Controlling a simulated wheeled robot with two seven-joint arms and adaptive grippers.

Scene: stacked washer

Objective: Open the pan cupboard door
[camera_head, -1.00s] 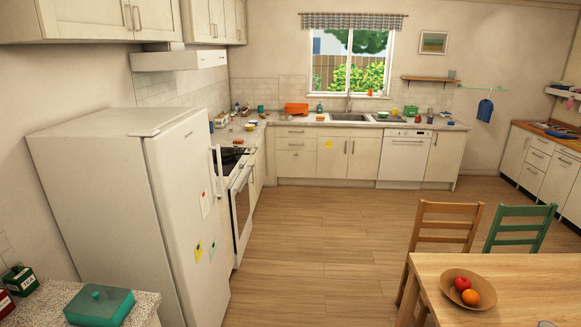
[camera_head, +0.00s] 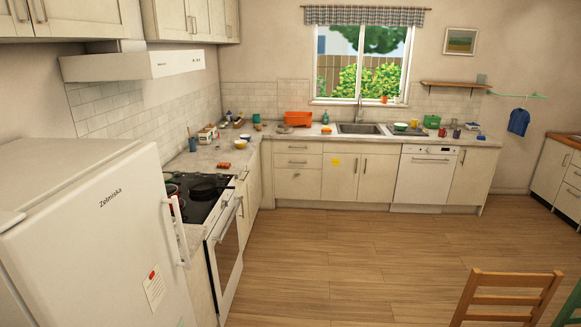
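The pan cupboard is not labelled, and I cannot tell which door it is. A single shut door (camera_head: 472,176) is right of the dishwasher. More base fronts (camera_head: 253,179) line the left counter beyond the oven, seen at a steep angle. Neither of my grippers shows.
A white fridge (camera_head: 90,235) stands close at left, with a black-topped stove (camera_head: 226,245) beyond it. The white dishwasher (camera_head: 426,177) is shut. A wooden chair (camera_head: 510,298) is at lower right. The wooden floor (camera_head: 345,250) in the middle is clear.

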